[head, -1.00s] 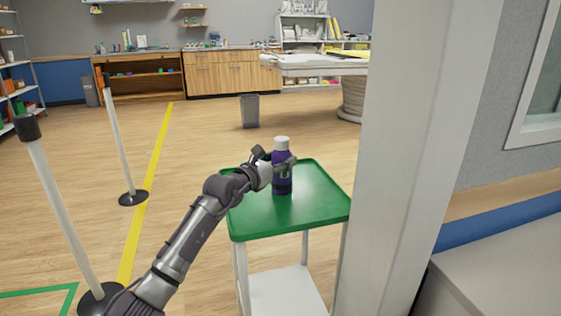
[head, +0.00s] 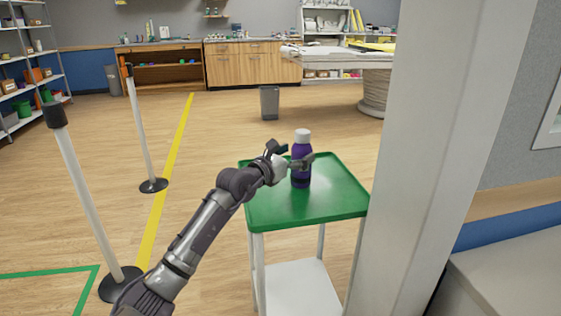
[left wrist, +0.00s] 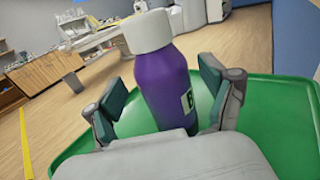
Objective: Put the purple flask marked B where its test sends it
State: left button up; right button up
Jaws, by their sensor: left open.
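The purple flask (head: 301,168) with a white cap stands upright on the green top of a small stand (head: 340,206). In the left wrist view the flask (left wrist: 163,85) shows part of a light label with a B. My left gripper (head: 290,158) is at the flask, above the green top. In the left wrist view its open fingers (left wrist: 165,98) stand one on each side of the flask, with a gap visible on the left side; contact on the right side is unclear. My right gripper is not in view.
A pale pillar (head: 430,150) stands close on the right of the stand. Two white posts with dark bases, one nearer (head: 85,190) and one farther (head: 138,125), stand at the left by a yellow floor line (head: 170,170). A grey bin (head: 269,102) stands behind. Open floor lies between.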

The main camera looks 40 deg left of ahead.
pick_arm(q)
jog(key=s, duration=1)
jog(key=shift+a, duration=0.35)
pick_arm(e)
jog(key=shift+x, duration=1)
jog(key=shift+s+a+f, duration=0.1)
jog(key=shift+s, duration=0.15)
